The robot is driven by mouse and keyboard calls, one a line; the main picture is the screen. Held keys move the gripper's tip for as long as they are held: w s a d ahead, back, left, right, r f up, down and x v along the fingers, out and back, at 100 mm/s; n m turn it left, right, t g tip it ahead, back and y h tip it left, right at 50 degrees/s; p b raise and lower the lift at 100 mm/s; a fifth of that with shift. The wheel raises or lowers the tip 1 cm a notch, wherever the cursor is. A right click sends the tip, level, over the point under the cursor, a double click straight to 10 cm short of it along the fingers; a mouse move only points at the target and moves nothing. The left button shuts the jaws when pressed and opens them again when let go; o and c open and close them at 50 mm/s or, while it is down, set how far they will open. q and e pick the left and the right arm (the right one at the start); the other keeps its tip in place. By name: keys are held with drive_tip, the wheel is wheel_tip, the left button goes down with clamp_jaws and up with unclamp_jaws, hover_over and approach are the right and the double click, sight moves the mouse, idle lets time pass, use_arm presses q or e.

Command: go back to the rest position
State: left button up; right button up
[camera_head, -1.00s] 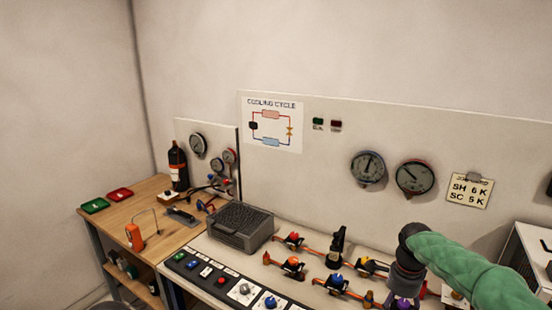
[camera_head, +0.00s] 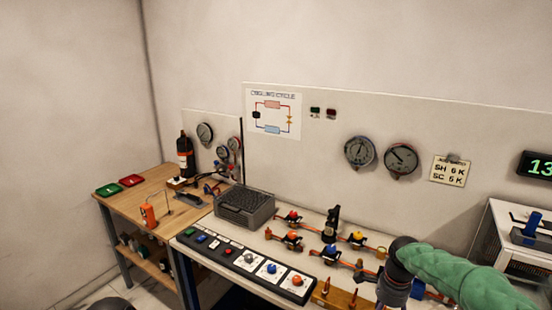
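My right arm, in a green sleeve with a dark wrist, comes in from the lower right over the right end of the bench (camera_head: 262,251). Its gripper end points down, and the fingers cannot be made out. Copper pipes with orange, blue and yellow valves, such as the orange valve (camera_head: 292,237), lie on the bench to the left of my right wrist.
A black control strip (camera_head: 243,261) with knobs runs along the bench front. A grey finned box (camera_head: 244,208) stands behind it. A white machine (camera_head: 512,247) is at the right. A wooden table (camera_head: 150,190) with red and green trays is at the left.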

drive_tip(key=s+a+f+n+y, duration=0.25)
drive_tip(key=a+f+n, duration=0.35)
drive_tip(key=f, duration=0.7)
drive_tip(key=s+a+f+n, duration=0.4)
drive_tip(key=s+a+f, duration=0.3)
drive_tip(key=s+f, duration=0.2)
drive_tip(key=s+a+f+n, duration=0.4)
drive_tip(key=s+a+f, duration=0.3)
drive_tip(key=s, duration=0.6)
wheel_tip(320, 180, down, 2)
drive_tip(key=shift+s+n+y, duration=0.15)
drive_tip(key=shift+n+y, duration=0.15)
drive_tip(key=shift+y, duration=0.15)
drive_tip(key=shift+a, duration=0.1)
